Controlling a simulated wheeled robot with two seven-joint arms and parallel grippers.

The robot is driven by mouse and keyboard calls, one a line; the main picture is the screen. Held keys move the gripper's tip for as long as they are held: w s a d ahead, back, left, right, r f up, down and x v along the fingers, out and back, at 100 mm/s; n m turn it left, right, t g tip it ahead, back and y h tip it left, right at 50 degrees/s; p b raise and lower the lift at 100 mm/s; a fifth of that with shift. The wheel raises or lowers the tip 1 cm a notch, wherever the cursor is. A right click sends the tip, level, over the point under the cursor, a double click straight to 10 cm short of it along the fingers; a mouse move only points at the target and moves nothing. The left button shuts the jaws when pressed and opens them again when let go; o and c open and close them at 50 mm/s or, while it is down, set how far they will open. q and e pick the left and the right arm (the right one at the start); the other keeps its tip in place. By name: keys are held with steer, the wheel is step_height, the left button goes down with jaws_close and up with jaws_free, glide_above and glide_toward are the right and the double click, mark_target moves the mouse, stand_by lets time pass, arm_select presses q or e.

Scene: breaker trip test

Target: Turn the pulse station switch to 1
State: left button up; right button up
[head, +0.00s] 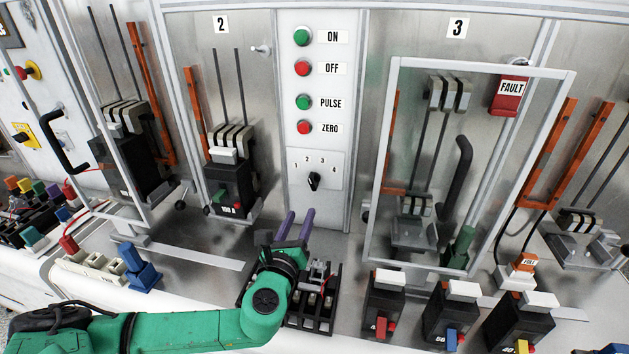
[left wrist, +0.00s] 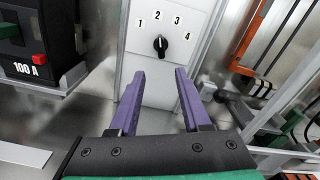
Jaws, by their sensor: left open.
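The pulse station switch is a small black rotary knob (head: 314,181) on the white central panel (head: 318,215), below the PULSE and ZERO buttons. Numbers 1 to 4 run in an arc above it. In the left wrist view the knob (left wrist: 160,46) stands about upright; I cannot tell exactly which number it points to. My left gripper (head: 297,214) is open and empty, its purple fingers pointing at the panel from below the knob. In the left wrist view the fingertips (left wrist: 160,74) show below the knob, one to each side, apart from it. My right gripper is not in view.
Bay 2 with a black breaker (head: 230,188) is left of the panel. Bay 3 has a clear framed door (head: 380,170) standing close on the right. A black open block (head: 318,300) sits by my left gripper. Several black breakers (head: 450,315) line the front right.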

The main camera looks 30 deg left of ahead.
arm_select(q)
steer(key=p, duration=0.2)
glide_toward(312, 185)
steer(key=w, duration=0.3)
steer(key=x, duration=0.6)
steer(key=shift+a+f+p, duration=0.1)
steer(key=shift+a+p, duration=0.2)
steer(key=shift+a, duration=0.05)
steer(key=shift+w+a, duration=0.1)
steer(key=shift+w, duration=0.2)
steer(key=shift+s, duration=0.1)
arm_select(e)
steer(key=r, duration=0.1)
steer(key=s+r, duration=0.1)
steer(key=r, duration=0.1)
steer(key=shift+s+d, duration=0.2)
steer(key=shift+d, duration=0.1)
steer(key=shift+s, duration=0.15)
arm_select(q)
jaws_close()
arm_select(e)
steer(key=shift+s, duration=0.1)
